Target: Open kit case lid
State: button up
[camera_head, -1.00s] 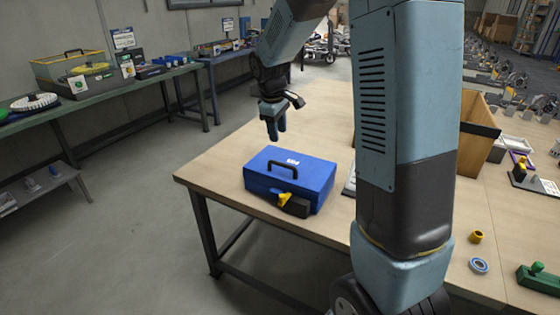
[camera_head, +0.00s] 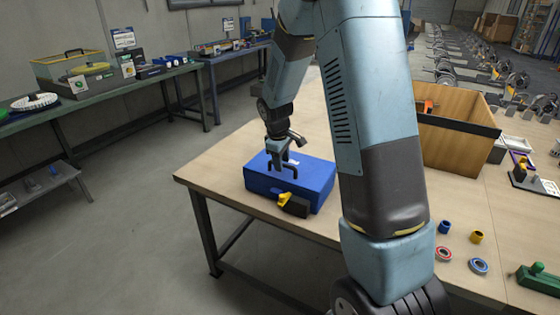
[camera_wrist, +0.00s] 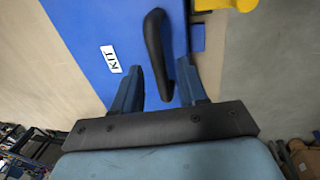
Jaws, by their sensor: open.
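The blue kit case (camera_head: 318,185) lies with its lid shut on the wooden bench, near the left corner. Its lid (camera_wrist: 85,30) fills the upper left of the wrist view, with a white KIT label (camera_wrist: 111,59). A black handle (camera_wrist: 153,40) stands on the lid. A yellow latch piece (camera_head: 286,198) with a black block is at the case's front; yellow also shows in the wrist view (camera_wrist: 240,5). My gripper (camera_head: 278,168) is open just above the lid. In the wrist view its fingers (camera_wrist: 160,85) are either side of the handle's near end; I cannot tell contact.
A wooden bin (camera_head: 455,150) stands to the right behind my arm. Blue and yellow rings (camera_head: 477,237) and a green part (camera_head: 538,278) lie at the bench's front right. Bare bench top surrounds the case on its left.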

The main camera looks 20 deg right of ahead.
jog(key=shift+c, duration=0.2)
grip_shut()
dwell(0.4)
